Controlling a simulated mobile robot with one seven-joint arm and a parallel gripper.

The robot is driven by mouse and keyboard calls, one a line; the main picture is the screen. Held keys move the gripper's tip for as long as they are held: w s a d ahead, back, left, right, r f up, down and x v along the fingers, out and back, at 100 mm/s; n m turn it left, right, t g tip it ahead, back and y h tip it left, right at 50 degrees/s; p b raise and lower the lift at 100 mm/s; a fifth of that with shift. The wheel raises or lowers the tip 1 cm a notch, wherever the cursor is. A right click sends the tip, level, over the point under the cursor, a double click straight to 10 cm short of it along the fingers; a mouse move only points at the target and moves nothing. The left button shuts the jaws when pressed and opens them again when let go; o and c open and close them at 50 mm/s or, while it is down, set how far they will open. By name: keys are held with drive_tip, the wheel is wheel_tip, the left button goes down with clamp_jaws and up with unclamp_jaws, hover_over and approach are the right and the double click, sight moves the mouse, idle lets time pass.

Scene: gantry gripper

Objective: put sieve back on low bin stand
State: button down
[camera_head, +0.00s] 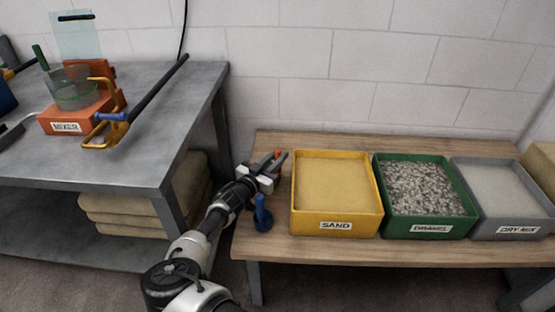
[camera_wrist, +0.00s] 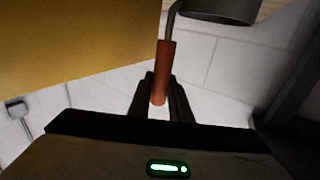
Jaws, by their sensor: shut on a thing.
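My gripper (camera_head: 273,161) is over the left end of the low wooden bin stand (camera_head: 400,252), just left of the yellow sand bin. In the wrist view my gripper (camera_wrist: 160,92) is shut on an orange-brown handle. A bent metal rod joins this handle to a dark grey rounded body, cut off by the top edge; I take it to be the sieve (camera_wrist: 163,60). In the head view only a small orange tip of the handle shows by the fingers. I cannot tell whether the sieve touches the stand.
The sand bin (camera_head: 335,226), a green gravel bin (camera_head: 430,229) and a grey dry mix bin (camera_head: 510,231) fill most of the stand. A blue object (camera_head: 262,215) stands at its front left. A grey metal table (camera_head: 150,165) with an orange mixer (camera_head: 68,125) is on the left.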

drive_tip(key=c, duration=1.6)
unclamp_jaws()
drive_tip(key=shift+a+r, duration=0.1)
drive_tip(key=shift+r, duration=0.05)
drive_tip(key=p+v, duration=0.2)
drive_tip(key=v, duration=1)
